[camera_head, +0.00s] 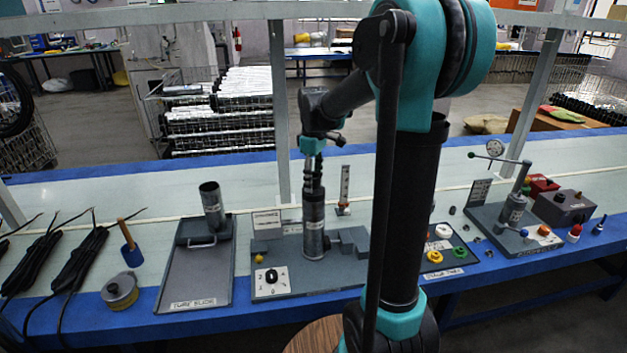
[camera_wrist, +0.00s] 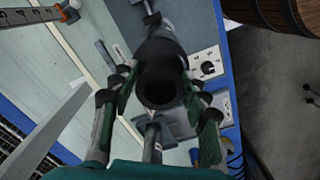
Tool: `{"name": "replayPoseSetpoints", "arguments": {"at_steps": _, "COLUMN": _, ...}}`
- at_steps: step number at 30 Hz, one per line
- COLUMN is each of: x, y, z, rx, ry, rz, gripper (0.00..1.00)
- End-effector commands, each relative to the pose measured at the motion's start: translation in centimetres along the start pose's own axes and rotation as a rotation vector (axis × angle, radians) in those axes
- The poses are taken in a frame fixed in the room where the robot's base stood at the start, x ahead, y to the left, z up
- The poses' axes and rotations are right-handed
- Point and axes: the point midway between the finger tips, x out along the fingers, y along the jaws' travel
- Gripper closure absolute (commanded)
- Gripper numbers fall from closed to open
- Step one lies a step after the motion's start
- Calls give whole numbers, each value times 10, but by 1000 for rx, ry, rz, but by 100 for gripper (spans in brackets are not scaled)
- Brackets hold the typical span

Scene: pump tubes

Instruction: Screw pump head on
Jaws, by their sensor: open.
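A grey metal pump tube (camera_head: 314,235) stands upright in the grey bench fixture (camera_head: 280,287). My gripper (camera_head: 314,184) points down at its top in the head view. In the wrist view, my gripper (camera_wrist: 160,112) has its fingers spread on both sides of a dark round cylinder end (camera_wrist: 161,92), with visible gaps. I look almost straight into its dark opening. I cannot tell whether this end is the pump head or the tube's own top. The place where head and tube would meet is not clear in either view.
A tube slide tray (camera_head: 196,272) with a short tube (camera_head: 211,204) stands left of the fixture. A button panel (camera_head: 438,255) and a press stand (camera_head: 514,213) are on the right. A shelf post (camera_head: 278,110) rises behind. Black cables lie far left.

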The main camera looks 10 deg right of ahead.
Motion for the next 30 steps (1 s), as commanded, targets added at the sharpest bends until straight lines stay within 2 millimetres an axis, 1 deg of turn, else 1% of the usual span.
{"name": "replayPoseSetpoints", "arguments": {"at_steps": 6, "x": 0, "y": 0, "z": 0, "rx": -216, "ry": 0, "rz": 0, "gripper": 54}}
{"name": "replayPoseSetpoints", "arguments": {"at_steps": 13, "x": 0, "y": 0, "z": 0, "rx": -339, "ry": 0, "rz": 0, "gripper": 54}}
{"name": "replayPoseSetpoints", "arguments": {"at_steps": 18, "x": 0, "y": 0, "z": 0, "rx": -519, "ry": 0, "rz": 0, "gripper": 54}}
{"name": "replayPoseSetpoints", "arguments": {"at_steps": 20, "x": 0, "y": 0, "z": 0, "rx": -565, "ry": 0, "rz": 0, "gripper": 54}}
{"name": "replayPoseSetpoints", "arguments": {"at_steps": 23, "x": 0, "y": 0, "z": 0, "rx": -600, "ry": 0, "rz": 0, "gripper": 54}}
{"name": "replayPoseSetpoints", "arguments": {"at_steps": 28, "x": 0, "y": 0, "z": 0, "rx": -602, "ry": 0, "rz": 0, "gripper": 54}}
{"name": "replayPoseSetpoints", "arguments": {"at_steps": 29, "x": 0, "y": 0, "z": 0, "rx": -602, "ry": 0, "rz": 0, "gripper": 57}}
{"name": "replayPoseSetpoints", "arguments": {"at_steps": 30, "x": 0, "y": 0, "z": 0, "rx": -601, "ry": 0, "rz": 0, "gripper": 62}}
